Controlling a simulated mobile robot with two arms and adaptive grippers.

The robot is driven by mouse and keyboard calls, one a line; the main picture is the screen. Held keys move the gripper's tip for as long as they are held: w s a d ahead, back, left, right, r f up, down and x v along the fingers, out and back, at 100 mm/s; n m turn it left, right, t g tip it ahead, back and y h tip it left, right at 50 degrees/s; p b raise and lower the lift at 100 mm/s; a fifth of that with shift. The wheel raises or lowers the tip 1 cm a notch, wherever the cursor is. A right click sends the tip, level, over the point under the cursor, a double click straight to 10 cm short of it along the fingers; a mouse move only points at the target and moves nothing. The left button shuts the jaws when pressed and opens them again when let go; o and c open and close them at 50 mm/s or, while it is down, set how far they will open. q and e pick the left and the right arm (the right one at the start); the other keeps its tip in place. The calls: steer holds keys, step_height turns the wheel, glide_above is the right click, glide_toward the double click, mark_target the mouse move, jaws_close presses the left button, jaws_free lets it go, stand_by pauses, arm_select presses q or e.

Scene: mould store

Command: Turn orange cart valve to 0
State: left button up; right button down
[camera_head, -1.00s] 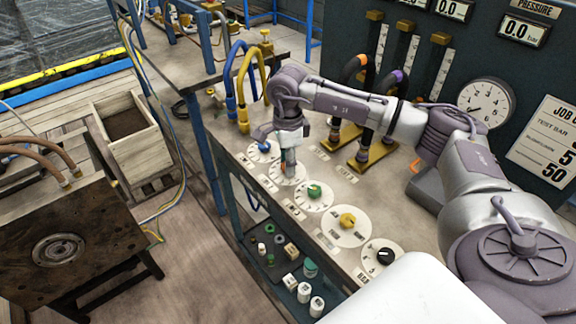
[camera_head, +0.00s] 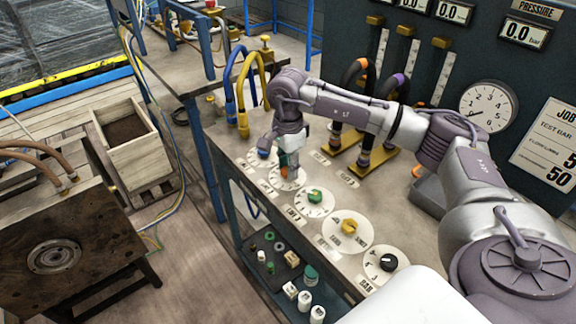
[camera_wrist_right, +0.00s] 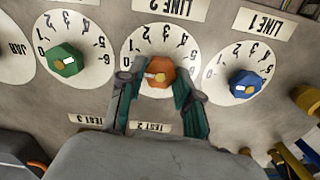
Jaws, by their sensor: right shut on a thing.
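The orange valve knob (camera_wrist_right: 160,72) sits at the centre of the white LINE 2 dial (camera_wrist_right: 143,40) on the cart's top. My right gripper (camera_wrist_right: 161,82) reaches down over it, with its teal fingers on either side, shut on the knob. The knob's white mark lies left of its middle in the wrist view, toward the dial's 0. In the head view the right gripper (camera_head: 288,165) stands on that dial, and a bit of orange shows beside its fingers. My left gripper is in no view.
A blue knob (camera_wrist_right: 244,84) and a green knob (camera_wrist_right: 65,60) stand close on either side. A yellow knob (camera_head: 348,226) and a black knob (camera_head: 388,262) are farther along. Hoses (camera_head: 365,90) and a gauge panel (camera_head: 489,107) rise behind.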

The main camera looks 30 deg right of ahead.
steer(key=c, duration=0.8)
jaws_free()
step_height(320, 180, up, 12)
steer(key=shift+r, duration=0.1)
